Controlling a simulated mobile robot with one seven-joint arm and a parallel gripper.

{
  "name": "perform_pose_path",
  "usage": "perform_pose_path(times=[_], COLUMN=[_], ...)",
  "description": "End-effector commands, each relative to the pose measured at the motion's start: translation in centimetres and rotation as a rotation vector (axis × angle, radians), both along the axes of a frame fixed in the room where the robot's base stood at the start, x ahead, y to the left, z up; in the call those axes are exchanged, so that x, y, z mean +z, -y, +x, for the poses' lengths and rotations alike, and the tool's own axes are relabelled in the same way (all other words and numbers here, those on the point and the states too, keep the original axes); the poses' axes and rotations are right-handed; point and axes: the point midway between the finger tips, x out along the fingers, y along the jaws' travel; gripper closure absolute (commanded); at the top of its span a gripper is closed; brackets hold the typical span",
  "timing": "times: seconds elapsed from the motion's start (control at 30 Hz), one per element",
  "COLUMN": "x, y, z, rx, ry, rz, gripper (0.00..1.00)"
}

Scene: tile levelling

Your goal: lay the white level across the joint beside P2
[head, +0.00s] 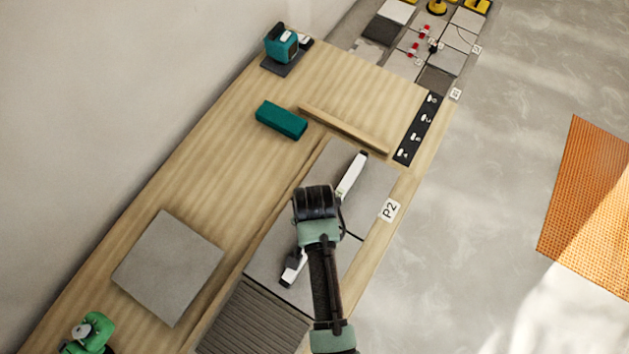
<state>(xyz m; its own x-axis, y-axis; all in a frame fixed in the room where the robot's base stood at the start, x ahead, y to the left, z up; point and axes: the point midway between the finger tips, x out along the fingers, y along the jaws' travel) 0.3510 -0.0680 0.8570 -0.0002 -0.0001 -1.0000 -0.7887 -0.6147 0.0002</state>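The white level (350,178) is a long narrow bar with dark ends. It lies diagonally over the two grey tiles beside the P2 label (390,209), one end over the upper tile (378,184), the other over the lower tile (268,258). The dark joint (353,236) between these tiles shows to the right of my gripper. My gripper (316,205) is over the middle of the level and hides that part and the rest of the joint. Its fingers are hidden. I cannot tell whether the level touches the tiles.
A wooden strip (345,130), a teal block (281,120) and a black lettered strip (418,128) lie beyond the tiles. A loose grey tile (168,266) lies left, near a green tool (88,333). A teal tool (281,45) stands at the far end. A ribbed dark panel (252,325) adjoins the lower tile.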

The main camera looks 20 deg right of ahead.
Motion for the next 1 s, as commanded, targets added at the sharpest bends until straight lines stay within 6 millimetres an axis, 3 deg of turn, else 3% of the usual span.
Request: perform_pose_path(times=[0.8, 0.83, 1.0], x=[-0.32, -0.32, -0.33], y=[0.02, 0.02, 0.01], z=[0.08, 0.08, 0.06], rx=[0.0, 0.0, 0.0], ry=[0.002, 0.002, 0.001], rz=[-0.001, -0.001, 0.0], gripper=[1.0, 0.71, 0.4])
